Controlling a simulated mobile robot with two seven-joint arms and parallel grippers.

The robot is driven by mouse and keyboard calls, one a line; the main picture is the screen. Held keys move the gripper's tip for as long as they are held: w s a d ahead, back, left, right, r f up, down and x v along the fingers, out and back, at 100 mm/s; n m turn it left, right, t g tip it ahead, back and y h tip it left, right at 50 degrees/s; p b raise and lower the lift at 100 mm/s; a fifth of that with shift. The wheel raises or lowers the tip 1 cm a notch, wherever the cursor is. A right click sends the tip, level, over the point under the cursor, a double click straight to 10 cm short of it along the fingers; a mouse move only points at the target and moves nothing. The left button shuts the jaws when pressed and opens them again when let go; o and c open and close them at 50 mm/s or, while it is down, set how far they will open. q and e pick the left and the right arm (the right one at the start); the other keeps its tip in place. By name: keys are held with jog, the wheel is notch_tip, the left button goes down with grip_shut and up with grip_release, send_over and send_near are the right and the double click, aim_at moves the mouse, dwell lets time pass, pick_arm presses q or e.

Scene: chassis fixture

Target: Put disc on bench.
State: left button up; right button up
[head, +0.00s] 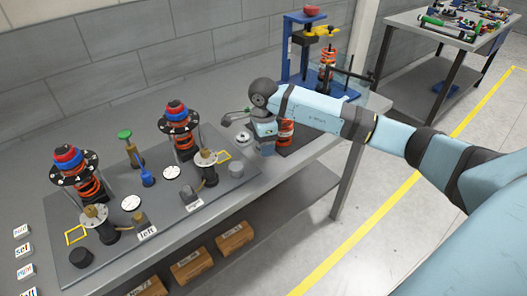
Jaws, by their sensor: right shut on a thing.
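My right arm comes in from the right and bends at a dark wrist over the right part of the bench (330,75). My right gripper (249,114) is small in the head view, at the left side of that wrist, and its fingers are hard to make out. It appears shut on a grey disc (233,119), which shows as a tilted oval above the bench, right of the dark fixture board. Whether the disc touches anything below cannot be told. My left gripper is not in view.
The fixture board (150,222) carries two struts with red springs (181,135) (80,175), white round pads and dark posts. A silver round part (243,138) lies below the disc. A blue press (290,50) stands behind my arm. Boxes (235,238) lie on the lower shelf.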

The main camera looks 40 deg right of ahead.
jog(key=shift+f, duration=1.95)
jog(key=shift+f, duration=0.1)
jog(key=o, duration=1)
notch_tip(320, 180, up, 12)
jog(key=shift+r, duration=0.15)
